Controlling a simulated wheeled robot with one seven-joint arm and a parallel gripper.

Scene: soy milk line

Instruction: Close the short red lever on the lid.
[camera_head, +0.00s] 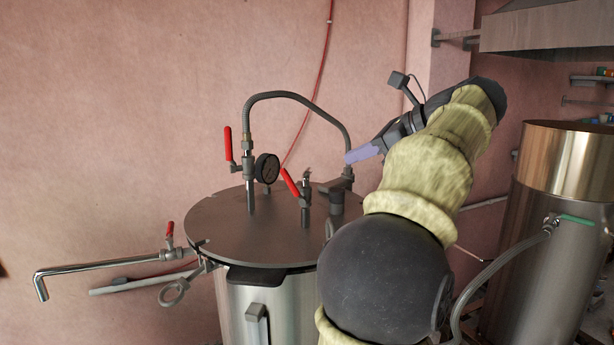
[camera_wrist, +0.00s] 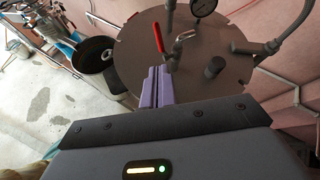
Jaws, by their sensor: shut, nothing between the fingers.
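A steel pot has a round dark lid (camera_head: 235,232), which also shows in the wrist view (camera_wrist: 235,85). The short red lever (camera_head: 290,182) sits on a short valve standing on the lid and slants up to the left. In the wrist view, the short red lever (camera_wrist: 157,38) is just beyond the fingertips. My gripper (camera_head: 349,157) is right of and above this lever in the head view, apart from it. Its purple fingers (camera_wrist: 158,69) are shut together and empty. In the wrist view they point toward the lever's valve; whether they touch it is unclear.
A taller valve with an upright red handle (camera_head: 228,143) and a pressure gauge (camera_head: 267,168) stands on the lid. A grey hose (camera_head: 300,97) arches over it. A side spout (camera_head: 100,267) has another red handle. A second steel tank (camera_head: 550,240) stands at right.

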